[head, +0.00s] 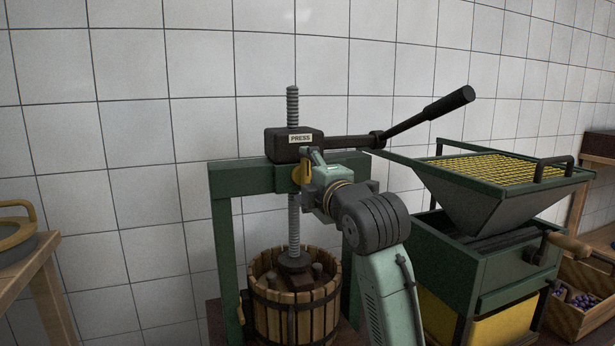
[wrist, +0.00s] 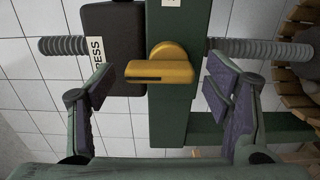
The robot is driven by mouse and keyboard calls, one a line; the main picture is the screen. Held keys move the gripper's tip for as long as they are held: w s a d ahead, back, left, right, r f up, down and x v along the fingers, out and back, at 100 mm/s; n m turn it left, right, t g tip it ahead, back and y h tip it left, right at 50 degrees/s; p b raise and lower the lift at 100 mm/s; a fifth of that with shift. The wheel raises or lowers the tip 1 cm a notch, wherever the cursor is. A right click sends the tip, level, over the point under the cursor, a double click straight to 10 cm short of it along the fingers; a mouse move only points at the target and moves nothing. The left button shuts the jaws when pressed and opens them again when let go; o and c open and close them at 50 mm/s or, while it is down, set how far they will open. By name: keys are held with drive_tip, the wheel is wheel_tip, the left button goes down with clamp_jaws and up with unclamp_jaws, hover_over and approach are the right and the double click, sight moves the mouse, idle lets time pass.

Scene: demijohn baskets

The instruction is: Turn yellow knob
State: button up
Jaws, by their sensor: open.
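The yellow knob (wrist: 165,66) is in the middle of the wrist view, on the green crossbeam (wrist: 172,125) of the press. In the head view the knob (head: 297,174) is partly hidden behind my gripper (head: 312,165). My gripper also shows in the wrist view (wrist: 160,90), open, with one finger on each side of the knob. I see gaps between both fingers and the knob in that view. The knob has a round base and a flat bar with a dark slot.
The black press head (head: 285,140) and its long lever (head: 430,112) sit above the crossbeam. The threaded screw (head: 294,225) runs down into a slatted wooden basket (head: 290,320). A green crusher with a yellow grid (head: 500,165) stands at the right. A wooden table (head: 38,262) is at the left.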

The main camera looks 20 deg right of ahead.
drive_tip(key=s, duration=1.2)
drive_tip(key=shift+d, duration=0.2)
drive_tip(key=shift+w, duration=0.1)
